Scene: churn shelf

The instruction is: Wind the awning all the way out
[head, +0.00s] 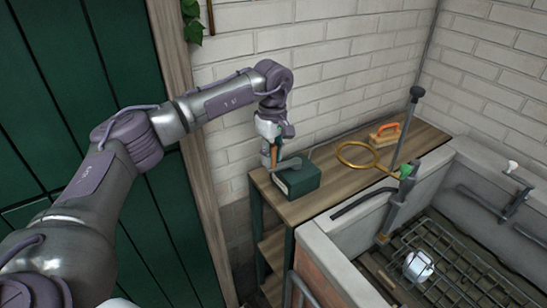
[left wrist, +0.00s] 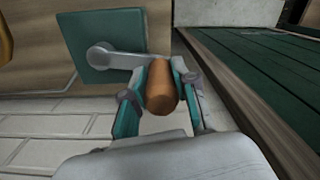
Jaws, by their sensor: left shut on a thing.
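A green crank box (head: 305,180) stands on the left end of the wooden shelf, against the brick wall. Its grey crank arm (left wrist: 132,61) ends in a brown wooden handle (left wrist: 162,90). In the left wrist view, the crank arm runs to the right from its hub on the box's green face (left wrist: 82,72). My left gripper (head: 272,158) is shut on the handle, with one finger on each side of it in the left wrist view. No awning can be made out in either view. My right gripper is out of view.
The wooden shelf (head: 320,198) also bears a brass ring (head: 341,151) and an orange-handled brush (head: 384,134). A stone sink (head: 455,160) with a metal rack (head: 470,272) and a white object (head: 418,265) is to the right. A green door (head: 50,110) is at left.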

